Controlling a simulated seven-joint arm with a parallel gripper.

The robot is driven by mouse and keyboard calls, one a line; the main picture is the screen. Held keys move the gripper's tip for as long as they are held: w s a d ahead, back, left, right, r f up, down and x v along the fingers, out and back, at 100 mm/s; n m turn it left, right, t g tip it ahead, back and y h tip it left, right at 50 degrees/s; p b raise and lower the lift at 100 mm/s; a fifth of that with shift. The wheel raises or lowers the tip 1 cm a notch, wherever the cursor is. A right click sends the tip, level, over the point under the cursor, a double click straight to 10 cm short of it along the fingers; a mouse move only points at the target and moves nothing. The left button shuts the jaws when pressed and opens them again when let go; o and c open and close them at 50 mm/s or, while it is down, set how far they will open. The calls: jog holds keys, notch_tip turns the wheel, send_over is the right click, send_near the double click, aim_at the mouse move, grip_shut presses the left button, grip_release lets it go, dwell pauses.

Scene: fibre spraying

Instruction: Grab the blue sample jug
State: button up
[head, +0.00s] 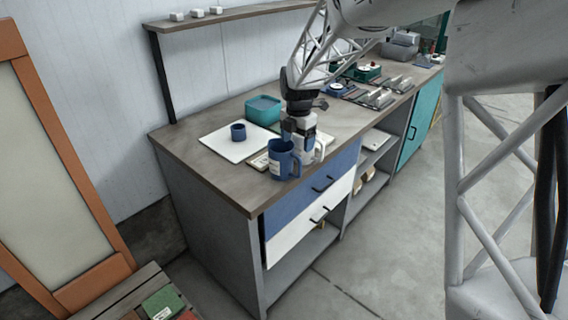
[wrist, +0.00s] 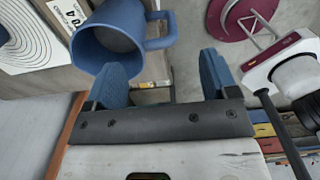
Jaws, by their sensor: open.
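The blue sample jug (head: 284,160) stands upright on the workbench near its front edge, with a pale label on its side and its handle to the right. In the wrist view the blue jug (wrist: 118,36) is at the upper left, its handle pointing right. My gripper (head: 298,128) is above and just behind the jug in the head view. In the wrist view my gripper's blue fingers (wrist: 165,78) are apart with nothing clearly between them. The left finger overlaps the jug's lower edge in the picture; I cannot tell whether they touch.
A white jug (head: 308,150) stands close to the right of the blue one. A white board (head: 222,146) with a small blue cup (head: 238,131) lies to the left, and a teal tub (head: 262,109) stands behind. The bench's left front corner is clear.

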aim_at(296, 155)
jog(key=shift+f, duration=0.1)
jog(key=shift+f, duration=1.2)
jog(key=shift+f, duration=0.1)
jog(key=shift+s+a+f, duration=0.1)
jog(key=shift+a+f, duration=0.05)
jog(key=shift+f, duration=2.35)
jog(key=shift+c, duration=0.4)
jog(key=c, duration=1.2)
